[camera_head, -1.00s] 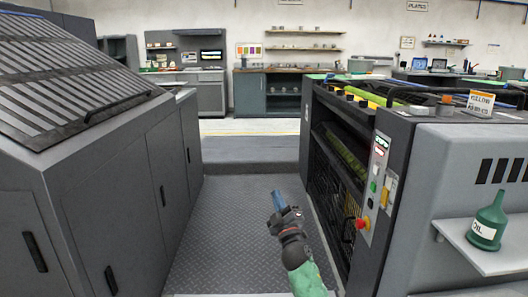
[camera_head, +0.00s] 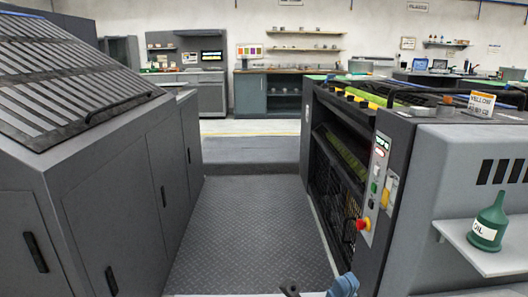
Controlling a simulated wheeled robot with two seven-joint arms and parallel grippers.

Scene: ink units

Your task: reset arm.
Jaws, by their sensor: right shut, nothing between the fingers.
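My left gripper is not in view.
The ink unit (camera_head: 345,150) with a control panel and a red knob (camera_head: 362,224) stands at right. Grey cabinets (camera_head: 110,190) stand at left. The plated walkway (camera_head: 250,230) between is clear up to a step (camera_head: 250,148).

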